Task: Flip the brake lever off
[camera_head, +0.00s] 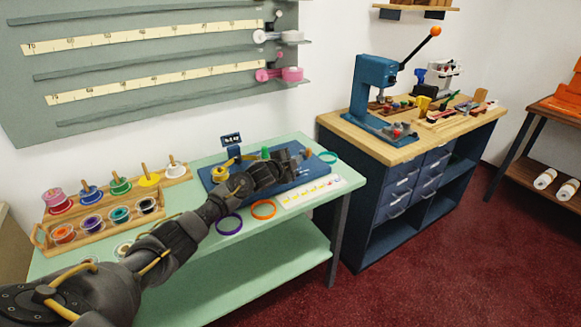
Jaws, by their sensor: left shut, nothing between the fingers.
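A device on a blue base (317,166) sits on the pale green table, with a small dark display (231,140) at its back left. A yellow part (232,159) and a green knob (265,153) show on it. I cannot tell for certain which part is the brake lever; my arm hides much of the device. My left gripper (299,154) reaches in from the lower left over the right half of the blue base. It is shut and empty. Whether it touches any part of the device cannot be told. My right gripper is out of view.
A wooden rack (100,228) with colored spools stands on the table's left. Purple (229,224) and orange (263,209) rings and a sample card (312,190) lie at the front edge. A workbench with a blue press (372,100) stands to the right.

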